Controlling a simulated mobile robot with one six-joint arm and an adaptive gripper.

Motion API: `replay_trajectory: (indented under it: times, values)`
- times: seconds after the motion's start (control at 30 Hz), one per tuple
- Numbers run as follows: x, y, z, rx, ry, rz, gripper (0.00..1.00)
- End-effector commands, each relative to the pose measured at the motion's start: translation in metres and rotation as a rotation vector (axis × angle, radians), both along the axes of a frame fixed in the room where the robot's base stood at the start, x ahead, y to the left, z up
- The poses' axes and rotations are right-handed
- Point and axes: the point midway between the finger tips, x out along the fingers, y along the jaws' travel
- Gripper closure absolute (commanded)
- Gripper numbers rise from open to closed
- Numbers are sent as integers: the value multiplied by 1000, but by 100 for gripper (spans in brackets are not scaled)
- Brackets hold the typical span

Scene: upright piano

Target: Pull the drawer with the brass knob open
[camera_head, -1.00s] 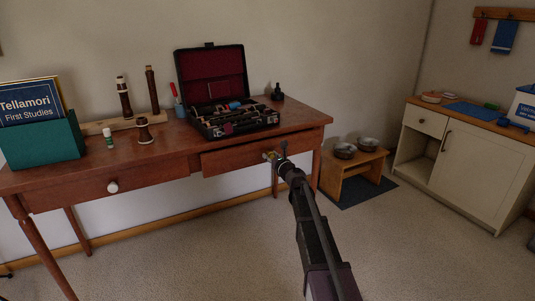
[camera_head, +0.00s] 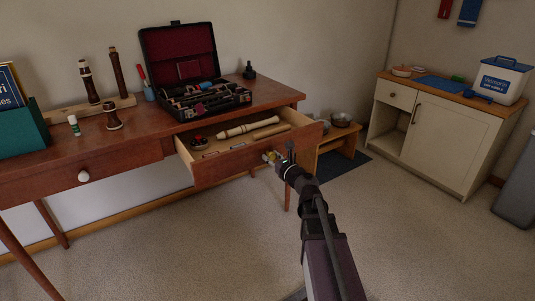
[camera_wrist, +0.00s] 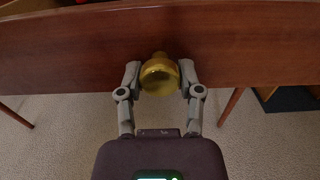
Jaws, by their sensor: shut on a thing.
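The drawer (camera_head: 240,159) on the right side of the wooden table stands pulled out, and its inside shows. In it lie a cream recorder-like pipe (camera_head: 247,129), a wooden stick (camera_head: 271,131) and small red and dark things at its left end. The brass knob (camera_wrist: 160,75) is on the drawer front, which also shows in the wrist view (camera_wrist: 235,45). My gripper (camera_wrist: 160,79) is shut on the brass knob, one finger on each side. In the head view my gripper (camera_head: 277,159) hides most of the knob.
The table (camera_head: 130,140) bears an open instrument case (camera_head: 190,70), recorder parts on a stand and a green box (camera_head: 20,130). A second drawer with a white knob (camera_head: 83,176) is shut. A low stool with bowls (camera_head: 341,119) and a cream cabinet (camera_head: 452,150) stand right. The carpet in front is clear.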

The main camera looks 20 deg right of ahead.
Motion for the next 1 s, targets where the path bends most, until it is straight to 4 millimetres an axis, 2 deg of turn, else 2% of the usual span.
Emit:
replay_trajectory:
  times: [0.3, 0.33, 0.43, 0.83, 1.0]
  values:
    - [-1, 0, 0, 0, 0, 0, 100]
    - [-1, 0, 0, 0, 0, 0, 50]
    - [0, 0, 0, 0, 0, 0, 20]
    - [-1, 0, 0, 0, 0, 0, 18]
    - [-7, -2, 0, 0, 0, -1, 18]
